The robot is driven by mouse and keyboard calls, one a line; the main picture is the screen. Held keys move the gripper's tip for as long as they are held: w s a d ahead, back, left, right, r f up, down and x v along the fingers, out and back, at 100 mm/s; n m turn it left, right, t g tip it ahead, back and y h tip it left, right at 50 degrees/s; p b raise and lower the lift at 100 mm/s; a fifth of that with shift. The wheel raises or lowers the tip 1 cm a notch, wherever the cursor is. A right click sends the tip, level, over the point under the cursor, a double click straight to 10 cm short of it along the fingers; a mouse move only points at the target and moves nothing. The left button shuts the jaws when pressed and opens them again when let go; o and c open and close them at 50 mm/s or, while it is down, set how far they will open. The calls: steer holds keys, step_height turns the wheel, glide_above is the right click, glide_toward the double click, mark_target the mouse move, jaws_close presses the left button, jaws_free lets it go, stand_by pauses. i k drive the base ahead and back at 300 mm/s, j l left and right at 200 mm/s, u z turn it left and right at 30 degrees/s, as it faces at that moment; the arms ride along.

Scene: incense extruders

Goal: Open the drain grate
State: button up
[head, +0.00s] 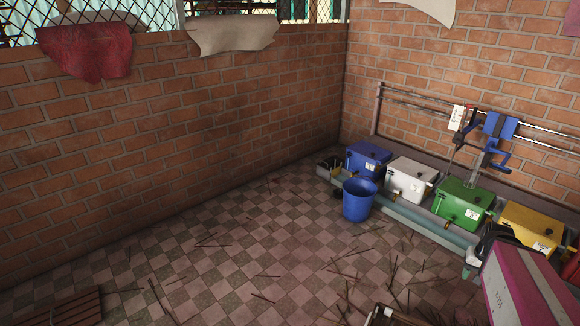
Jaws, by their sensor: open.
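A reddish-brown slatted panel (62,308) lies low at the bottom left corner of the head view, cut off by the picture's edges. It is the most grate-like thing in sight, but I cannot tell for sure that it is the drain grate. It looks flat, and no hinge or handle shows on it.
Brick walls meet at the back. A blue bucket (359,200) stands before a row of blue, white, green and yellow boxes (463,204). Thin sticks litter the checkered floor (215,262), which is otherwise largely open.

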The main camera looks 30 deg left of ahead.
mark_target(332, 161)
steer(key=u, duration=1.05)
steer(key=i+j+u, duration=0.4)
steer(key=i, duration=0.35)
steer(key=i+u, duration=0.35)
steer(key=i, duration=0.4)
steer(key=i+l+u, duration=0.1)
steer(key=i+u, duration=0.3)
steer(key=i, duration=0.4)
steer(key=i+z, duration=0.2)
steer(key=i, duration=0.25)
steer(key=i+j+z, duration=0.2)
steer(key=i, duration=0.25)
steer(key=i+z, duration=0.2)
steer(key=i, duration=0.25)
steer(key=i+l+z, duration=0.2)
steer(key=i+z, duration=0.55)
steer(key=z, duration=0.2)
steer(key=i+z, duration=0.45)
steer(key=k+j, duration=0.05)
